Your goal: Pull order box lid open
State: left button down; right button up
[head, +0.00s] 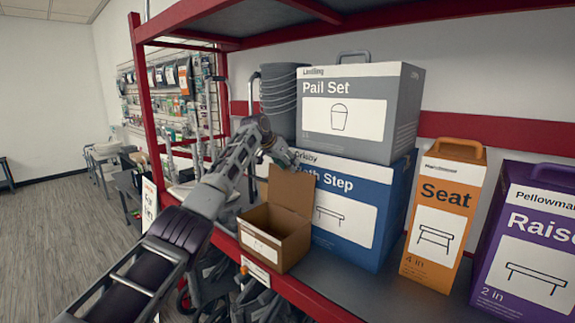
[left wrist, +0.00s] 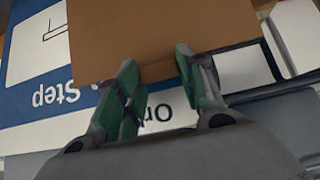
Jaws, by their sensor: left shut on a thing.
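The order box (head: 274,240) is a small brown cardboard box with a white label, standing on the shelf near its front edge. Its lid (head: 291,190) stands raised at the back, roughly upright, and the dark inside shows. My left gripper (head: 281,160) is at the lid's top edge. In the left wrist view the green-padded fingers (left wrist: 158,84) are shut on the edge of the brown lid (left wrist: 150,35). The fingertips are partly hidden in the head view. My right gripper is not in view.
Close behind the lid stands a blue step box (head: 350,250) with a grey Pail Set box (head: 365,108) on top. An orange Seat box (head: 440,215) and a purple box (head: 525,245) stand to the right. A red post (head: 147,100) rises at left.

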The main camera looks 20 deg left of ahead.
pick_arm(q)
jog(key=shift+r, duration=0.5)
jog(key=c, duration=0.9)
grip_release()
jog(key=shift+a, duration=0.1)
jog(key=shift+s+f, duration=0.15)
jog(key=shift+f, duration=0.15)
jog(key=shift+v, duration=6.05)
jog(key=shift+f, duration=0.15)
